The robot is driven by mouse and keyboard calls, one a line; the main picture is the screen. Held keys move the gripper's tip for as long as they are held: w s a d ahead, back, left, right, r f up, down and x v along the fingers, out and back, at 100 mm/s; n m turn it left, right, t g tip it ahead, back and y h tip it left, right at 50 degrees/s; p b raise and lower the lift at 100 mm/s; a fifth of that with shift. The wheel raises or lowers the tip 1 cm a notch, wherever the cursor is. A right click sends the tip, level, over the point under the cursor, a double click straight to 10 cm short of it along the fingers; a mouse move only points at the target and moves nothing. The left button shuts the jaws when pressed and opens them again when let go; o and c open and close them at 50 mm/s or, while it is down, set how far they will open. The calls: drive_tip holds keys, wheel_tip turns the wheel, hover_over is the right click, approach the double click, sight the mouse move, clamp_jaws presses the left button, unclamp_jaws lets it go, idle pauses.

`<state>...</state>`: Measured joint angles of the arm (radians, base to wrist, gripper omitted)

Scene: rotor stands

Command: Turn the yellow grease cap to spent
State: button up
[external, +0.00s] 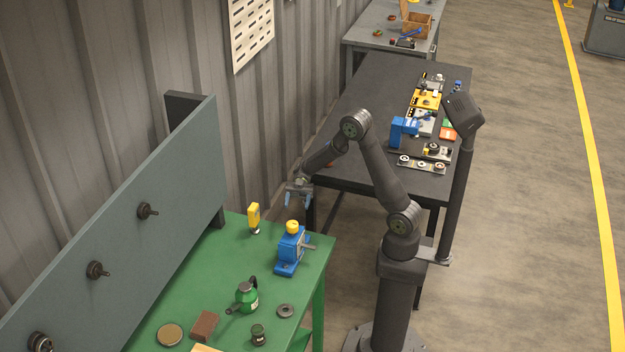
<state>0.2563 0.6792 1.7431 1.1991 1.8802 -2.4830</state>
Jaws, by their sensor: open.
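The yellow grease cap (292,227) sits on top of a blue rotor stand (290,252) near the far right corner of the green table. A grey shaft sticks out of the stand to the right. My gripper (297,203) is open and empty, with its bluish fingers pointing down. It appears above the cap in the picture, clear of it; the exact depth between them is hard to judge. The cap's markings, including any spent mark, are too small to read.
A yellow upright piece (253,215) stands left of the blue stand. A green oil can (246,297), a grey ring (286,310) and a brown block (204,325) lie nearer on the green table (210,265). A grey panel (130,240) with knobs stands along its left side.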

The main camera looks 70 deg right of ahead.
sight(288, 229)
drive_tip(key=x, duration=1.5)
drive_tip(key=shift+s+a, duration=0.1)
drive_tip(key=shift+a, duration=0.05)
drive_tip(key=c, duration=1)
drive_tip(key=shift+m+t, duration=0.4)
drive_tip(key=shift+t, duration=0.2)
drive_tip(key=m+t, duration=0.2)
drive_tip(key=t, duration=0.1)
drive_tip(key=m+t, duration=0.1)
drive_tip(key=t, duration=0.1)
drive_tip(key=m+t, duration=0.2)
drive_tip(key=t, duration=0.1)
drive_tip(key=shift+w+m+t+h, duration=0.3)
drive_tip(key=shift+w, duration=0.1)
drive_tip(key=m+t+h, duration=0.1)
drive_tip(key=t, duration=0.1)
drive_tip(key=m+t+h, duration=0.1)
drive_tip(key=m+t, duration=0.1)
drive_tip(key=shift+w+t, duration=0.2)
drive_tip(key=shift+t, duration=0.1)
drive_tip(key=shift+w+d+m+t+h, duration=0.1)
drive_tip(key=shift+d+m+t+h, duration=0.05)
drive_tip(key=shift+m+t+h, duration=0.65)
drive_tip(key=shift+w+d+m+t+h, duration=0.1)
drive_tip(key=shift+m+t+h, duration=0.6)
drive_tip(key=shift+t+h, duration=0.1)
